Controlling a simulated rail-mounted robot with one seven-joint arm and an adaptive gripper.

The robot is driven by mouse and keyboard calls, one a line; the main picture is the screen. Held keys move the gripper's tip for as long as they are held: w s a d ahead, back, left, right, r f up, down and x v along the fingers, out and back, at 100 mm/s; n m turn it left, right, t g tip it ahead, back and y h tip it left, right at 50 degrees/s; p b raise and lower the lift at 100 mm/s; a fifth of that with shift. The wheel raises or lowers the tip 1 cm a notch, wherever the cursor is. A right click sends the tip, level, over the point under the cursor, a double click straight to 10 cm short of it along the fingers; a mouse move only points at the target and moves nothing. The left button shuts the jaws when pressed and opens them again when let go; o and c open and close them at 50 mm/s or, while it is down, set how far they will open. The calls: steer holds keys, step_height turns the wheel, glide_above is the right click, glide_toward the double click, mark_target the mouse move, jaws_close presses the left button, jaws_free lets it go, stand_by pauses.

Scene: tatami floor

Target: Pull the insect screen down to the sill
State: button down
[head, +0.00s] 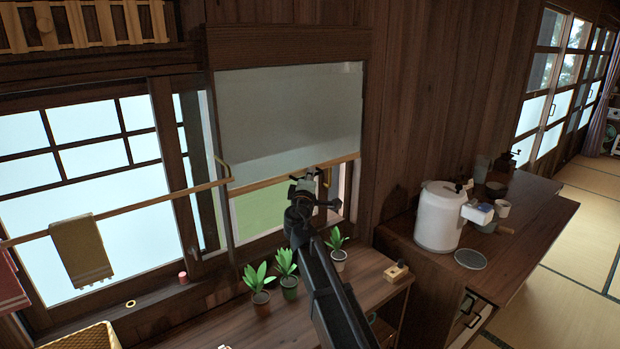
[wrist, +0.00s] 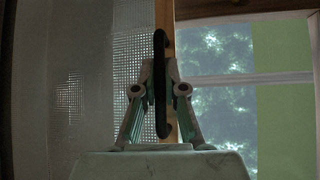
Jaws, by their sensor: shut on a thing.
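The insect screen (head: 290,115) is a grey mesh sheet hanging in the right-hand window opening; its mesh also shows in the wrist view (wrist: 105,75). A pale wooden bar (head: 270,181) runs along its bottom edge, well above the sill (head: 258,247). Green shows through the gap below the bar. My gripper (head: 323,174) is at the right part of the bar. In the wrist view my gripper (wrist: 160,78) is closed around a dark upright handle (wrist: 160,120) on the bar. The fingers partly hide the handle and the bar.
Potted plants (head: 286,270) stand on the low counter (head: 215,320) below the window, near my arm. A rod with a towel (head: 82,250) crosses the left window. A white canister (head: 437,215) stands on the cabinet at right.

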step_height(320, 180, down, 24)
steer(key=b, duration=2.5)
steer(key=shift+r, duration=0.25)
steer(key=c, duration=1.2)
jaws_free()
steer(key=s, duration=0.4)
steer(key=s+f, duration=0.1)
steer(key=s, duration=0.6)
steer(key=shift+s+a+f, duration=0.3)
steer(key=shift+s, duration=0.1)
